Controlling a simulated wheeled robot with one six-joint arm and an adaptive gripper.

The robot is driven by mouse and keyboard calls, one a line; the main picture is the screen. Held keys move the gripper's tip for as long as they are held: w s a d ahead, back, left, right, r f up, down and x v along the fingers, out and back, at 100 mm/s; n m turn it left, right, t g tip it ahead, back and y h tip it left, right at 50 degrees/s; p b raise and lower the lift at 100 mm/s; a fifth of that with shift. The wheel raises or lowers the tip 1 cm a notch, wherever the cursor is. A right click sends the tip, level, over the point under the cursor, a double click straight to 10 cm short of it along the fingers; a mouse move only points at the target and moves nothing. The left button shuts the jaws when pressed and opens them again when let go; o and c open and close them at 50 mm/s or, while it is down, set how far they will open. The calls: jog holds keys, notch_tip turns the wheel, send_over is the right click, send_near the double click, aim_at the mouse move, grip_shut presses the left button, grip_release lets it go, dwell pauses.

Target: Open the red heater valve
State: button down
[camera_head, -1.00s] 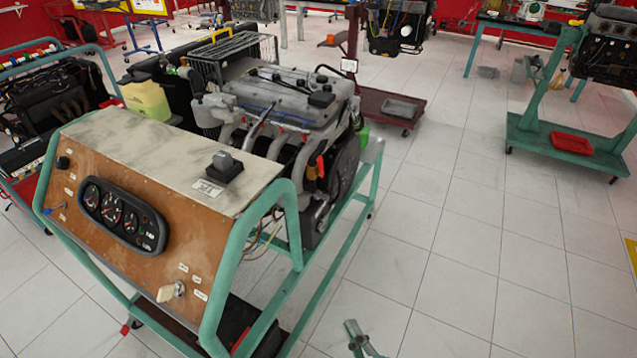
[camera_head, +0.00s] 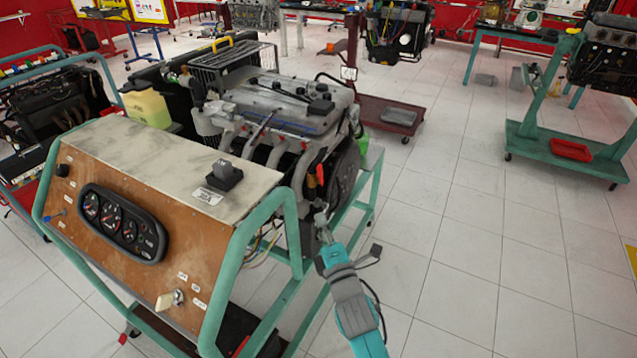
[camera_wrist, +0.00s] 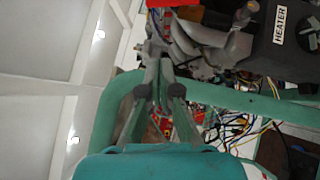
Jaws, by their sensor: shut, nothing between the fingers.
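A small red-orange handle (camera_head: 320,173), which looks like the red heater valve, stands upright on the near right side of the engine (camera_head: 285,100). My gripper (camera_head: 320,216) is just below it in the head view, beside the stand's green frame. In the wrist view my gripper (camera_wrist: 154,50) has its fingers together with nothing between them. A "HEATER" label (camera_wrist: 281,22) on a black part is at the upper right there. A red piece (camera_wrist: 172,3) is cut off at the top edge; I cannot tell if it is the valve. Contact with the valve cannot be seen.
The stand's green tube (camera_wrist: 235,88) crosses the wrist view close by the fingers. Loose wires (camera_wrist: 235,130) hang below it. The brown gauge panel (camera_head: 130,225) is left of my arm. The tiled floor (camera_head: 460,260) to the right is clear.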

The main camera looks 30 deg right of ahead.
aim_at(319, 172)
jog(key=shift+s+d+r+x, duration=0.1)
jog(key=shift+d+x, duration=0.35)
jog(key=shift+x, duration=1.5)
jog(key=shift+s+d+r+x, duration=0.1)
jog(key=shift+d+x, duration=0.35)
jog(key=shift+x, duration=1.45)
jog(key=shift+s+d+r+x, duration=0.1)
jog(key=shift+d+x, duration=0.35)
jog(key=shift+x, duration=1.5)
jog(key=shift+w+r, duration=0.1)
jog(key=shift+w+d+r, duration=0.4)
jog(key=shift+d+r, duration=0.15)
jog(key=shift+d, duration=0.1)
jog(key=shift+a, duration=0.15)
